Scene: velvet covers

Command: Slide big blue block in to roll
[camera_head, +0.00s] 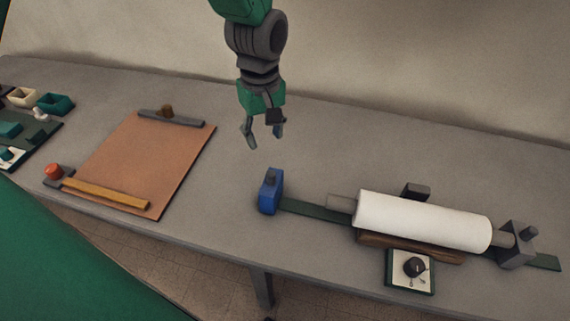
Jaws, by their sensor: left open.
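The big blue block (269,194) stands upright at the left end of a dark green rail (315,210) on the table. The white roll (423,221) lies along the rail to its right, with a grey core end (341,202) sticking out toward the block. A clear gap separates the block from that core end. My left gripper (264,144) hangs above the table, fingers pointing down, open and empty. In the picture it is above the blue block and apart from it. My right gripper is not in view.
A grey end block (516,244) stands at the roll's right end. A small panel with a black knob (414,268) sits in front of the roll. A brown board (140,160) with an orange knob (53,171) lies left. Small bins (54,103) stand far left.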

